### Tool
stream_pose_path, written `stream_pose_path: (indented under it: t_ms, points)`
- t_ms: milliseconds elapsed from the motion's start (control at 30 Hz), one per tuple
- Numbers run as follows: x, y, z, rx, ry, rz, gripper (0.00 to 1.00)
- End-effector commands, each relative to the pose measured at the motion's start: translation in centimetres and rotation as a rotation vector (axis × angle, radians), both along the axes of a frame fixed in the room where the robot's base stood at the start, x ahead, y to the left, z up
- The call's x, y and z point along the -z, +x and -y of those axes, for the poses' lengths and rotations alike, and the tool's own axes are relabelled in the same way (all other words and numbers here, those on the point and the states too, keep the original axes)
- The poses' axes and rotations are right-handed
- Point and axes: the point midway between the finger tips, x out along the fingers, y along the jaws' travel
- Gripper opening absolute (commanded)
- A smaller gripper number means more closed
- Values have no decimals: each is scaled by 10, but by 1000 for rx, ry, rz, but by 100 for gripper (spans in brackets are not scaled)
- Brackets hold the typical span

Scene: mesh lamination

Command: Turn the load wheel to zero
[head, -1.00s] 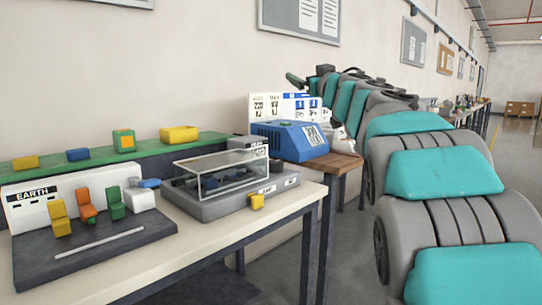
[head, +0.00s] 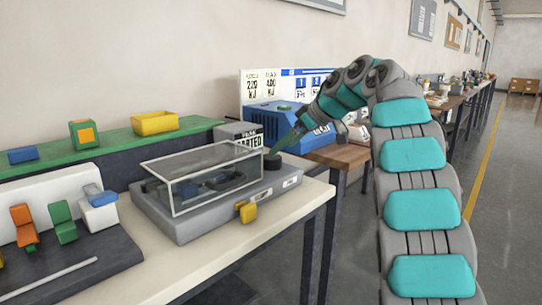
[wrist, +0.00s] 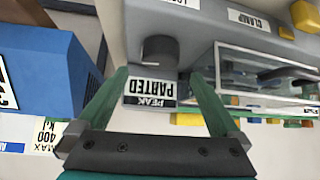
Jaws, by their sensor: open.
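The load wheel (head: 272,162) looks like the small dark round knob on the right end of a grey tester (head: 190,226). In the wrist view the dark knob (wrist: 160,50) stands just beyond my fingertips, roughly between them. A partly cut-off label sits beside it. My gripper (head: 286,143) reaches in from the right, close to the knob. In the wrist view my gripper (wrist: 160,76) has its two green fingers spread, with nothing held. I cannot tell how far the wheel is turned. The display (wrist: 150,88) reads PEAK PARTED, upside down in the wrist view.
A clear cover (head: 207,172) stands over the tester's middle, left of the wheel. A yellow block (head: 247,211) is at its front. A blue machine (head: 292,122) is behind and right. The EARTH-type board with coloured clips (head: 62,222) is at left. The floor aisle at right is clear.

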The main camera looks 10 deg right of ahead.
Motion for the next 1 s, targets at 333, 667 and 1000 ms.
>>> stream_pose_path:
  t_ms: [333,667,1000]
  points:
    - [35,25,-27,-3,1,1,100]
    - [49,35,-35,-1,2,3,100]
    - [48,35,-35,-1,1,4,73]
